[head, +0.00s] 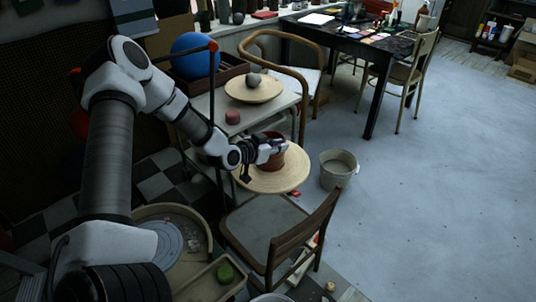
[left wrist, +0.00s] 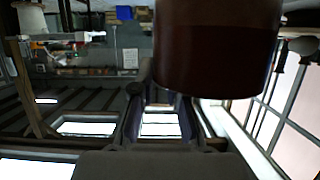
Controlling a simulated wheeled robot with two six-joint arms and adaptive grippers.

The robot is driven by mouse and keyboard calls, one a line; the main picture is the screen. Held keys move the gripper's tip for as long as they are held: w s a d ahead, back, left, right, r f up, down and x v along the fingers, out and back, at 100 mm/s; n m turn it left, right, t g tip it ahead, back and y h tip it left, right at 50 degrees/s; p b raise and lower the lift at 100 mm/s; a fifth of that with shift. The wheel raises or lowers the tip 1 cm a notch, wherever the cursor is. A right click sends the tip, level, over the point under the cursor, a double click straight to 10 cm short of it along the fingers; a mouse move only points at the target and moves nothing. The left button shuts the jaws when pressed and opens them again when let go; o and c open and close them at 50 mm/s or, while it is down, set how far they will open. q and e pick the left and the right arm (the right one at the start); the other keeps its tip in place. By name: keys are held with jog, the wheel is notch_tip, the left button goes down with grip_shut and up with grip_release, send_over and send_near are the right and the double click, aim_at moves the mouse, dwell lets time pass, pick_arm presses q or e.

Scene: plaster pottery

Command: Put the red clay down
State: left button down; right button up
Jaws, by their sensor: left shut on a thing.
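The red clay (head: 275,160) is a dark red-brown cylinder. My left gripper (head: 268,150) is shut on it, over the round pale wooden disc (head: 282,183) near the middle of the head view. The gripper hides part of the clay, and I cannot tell whether its base touches the disc. In the left wrist view, the clay (left wrist: 215,45) fills the upper middle, just beyond the gripper fingers (left wrist: 163,115). My right gripper is not in view.
A smaller red lump (head: 232,117) and another round board (head: 254,92) with a grey ball are on the cart behind. A grey bucket (head: 338,168) stands right of the disc. A wooden chair (head: 290,240) is in front. The floor at right is clear.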

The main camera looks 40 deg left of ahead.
pick_arm(q)
notch_tip(320, 180, down, 36)
jog(key=b, duration=2.9)
jog(key=shift+w+a+f, duration=0.2)
jog(key=shift+w+f, duration=0.05)
jog(key=shift+w, duration=0.05)
jog(key=shift+f+b, duration=0.15)
jog(key=shift+b, duration=0.2)
jog(key=c, duration=1.2)
grip_release()
